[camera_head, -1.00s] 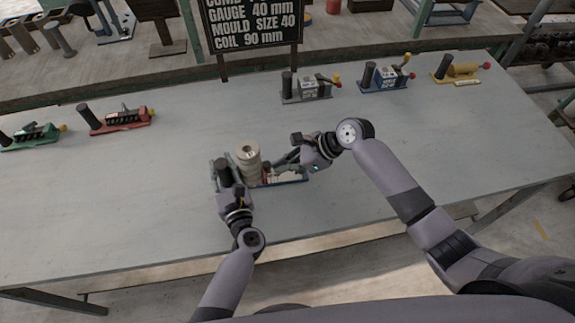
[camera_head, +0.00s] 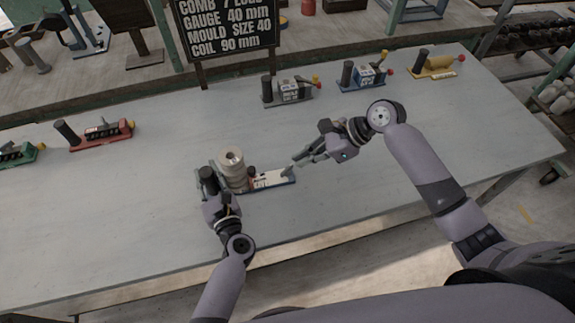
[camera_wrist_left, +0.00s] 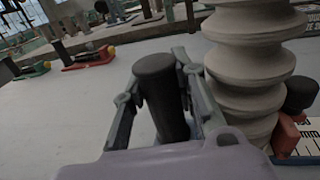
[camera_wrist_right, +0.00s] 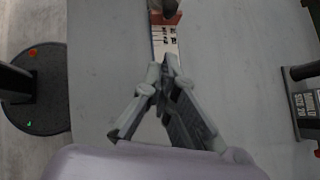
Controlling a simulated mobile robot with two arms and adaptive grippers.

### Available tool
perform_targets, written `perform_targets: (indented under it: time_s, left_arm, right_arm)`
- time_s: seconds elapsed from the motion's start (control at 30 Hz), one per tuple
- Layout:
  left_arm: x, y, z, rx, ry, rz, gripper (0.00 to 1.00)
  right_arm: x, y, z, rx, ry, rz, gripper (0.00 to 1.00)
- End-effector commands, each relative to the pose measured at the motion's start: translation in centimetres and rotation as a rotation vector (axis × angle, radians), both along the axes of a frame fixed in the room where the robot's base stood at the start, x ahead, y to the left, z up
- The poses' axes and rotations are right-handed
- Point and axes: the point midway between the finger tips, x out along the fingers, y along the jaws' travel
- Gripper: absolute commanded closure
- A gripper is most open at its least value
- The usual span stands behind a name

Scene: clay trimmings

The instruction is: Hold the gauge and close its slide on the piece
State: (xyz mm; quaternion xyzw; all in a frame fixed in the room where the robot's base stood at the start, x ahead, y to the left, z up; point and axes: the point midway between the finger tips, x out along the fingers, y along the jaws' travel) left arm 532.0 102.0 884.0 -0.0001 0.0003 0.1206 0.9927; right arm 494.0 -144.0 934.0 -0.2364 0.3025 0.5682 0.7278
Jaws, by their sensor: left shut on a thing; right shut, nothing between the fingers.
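The gauge (camera_head: 272,180) has a blue base with a white scale strip. A pale ribbed piece (camera_head: 232,168) stands upright on it. My left gripper (camera_head: 208,180) is shut on the gauge's black post handle (camera_wrist_left: 160,95), left of the piece. The red slide with a dark knob (camera_wrist_left: 288,132) is right of the piece, visually against it; whether they touch is unclear. My right gripper (camera_head: 292,166) is shut and empty at the scale's right end. In the right wrist view, its closed tips point at the scale (camera_wrist_right: 165,42), short of the red slide (camera_wrist_right: 172,18).
Similar gauges stand along the back: grey (camera_head: 291,91), blue (camera_head: 362,76) and yellow (camera_head: 436,66). A red one (camera_head: 98,134) and a green one are at left. A dark sign (camera_head: 225,25) reads "GAUGE 40 mm". The table's right side is clear.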

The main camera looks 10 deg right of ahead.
Motion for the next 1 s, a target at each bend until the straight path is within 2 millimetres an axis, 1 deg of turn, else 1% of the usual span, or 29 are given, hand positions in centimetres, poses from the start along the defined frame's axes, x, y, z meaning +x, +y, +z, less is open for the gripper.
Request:
perform_targets:
  time_s: [0.03,0.1,0.2,0.47,0.5,0.83,1.0]
  left_arm:
    - [0.0,0.0,0.0,0.000,-0.001,0.000,1.00]
    - [0.0,0.0,0.0,0.000,-0.001,0.000,1.00]
    - [0.0,0.0,0.0,0.000,-0.001,0.001,1.00]
    - [0.0,0.1,0.0,0.000,-0.001,0.001,1.00]
    - [0.0,0.1,0.0,0.000,-0.001,0.002,0.73]
    - [0.0,0.0,0.0,0.000,-0.001,0.000,0.51]
    - [0.0,0.0,0.0,0.000,0.000,0.000,0.51]
  right_arm:
    - [-0.1,-0.6,0.5,-0.001,0.001,-0.001,1.00]
    - [-0.2,-1.1,1.0,0.000,0.000,-0.001,1.00]
    - [-0.4,-1.4,1.4,-0.001,0.002,0.000,1.00]
    - [-0.4,-1.6,1.6,0.000,0.001,0.000,1.00]
    - [-0.4,-1.6,1.6,0.000,0.001,0.000,1.00]
    - [-0.4,-1.5,1.6,0.000,0.001,0.000,1.00]
    - [-0.4,-1.5,1.6,0.000,0.001,0.000,1.00]
